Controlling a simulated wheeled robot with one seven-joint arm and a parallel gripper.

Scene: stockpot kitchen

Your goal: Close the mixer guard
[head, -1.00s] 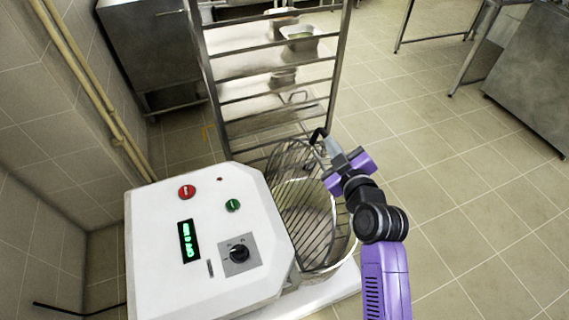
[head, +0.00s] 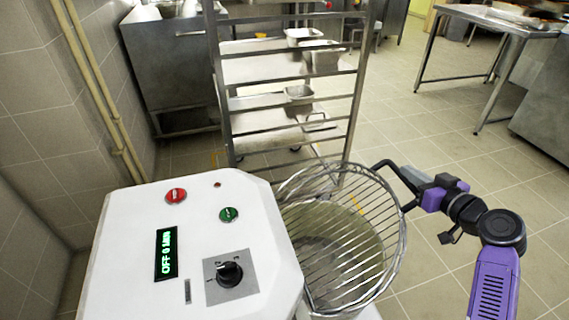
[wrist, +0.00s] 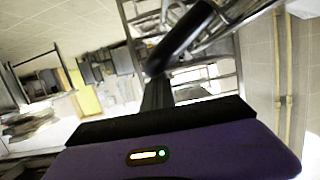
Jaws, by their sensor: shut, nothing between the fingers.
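The mixer guard (head: 345,225) is a round wire cage over the steel mixer bowl (head: 340,245). Its rim shows above the bowl's rim and looks tilted; I cannot tell how wide the gap is. A black handle (head: 388,165) sticks out from the guard's right side and also shows in the wrist view (wrist: 180,40). My gripper (head: 410,176) is beside the handle, shut and empty; in the wrist view its fingers (wrist: 157,92) are close to the handle, but I cannot tell whether they touch. Guard wires show at the top of the wrist view (wrist: 228,18).
The white mixer housing (head: 130,235) with red button, green button, knob and display stands left of the bowl. A metal rack (head: 218,100) with trays stands behind it. A steel table (head: 478,18) is at the back right.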

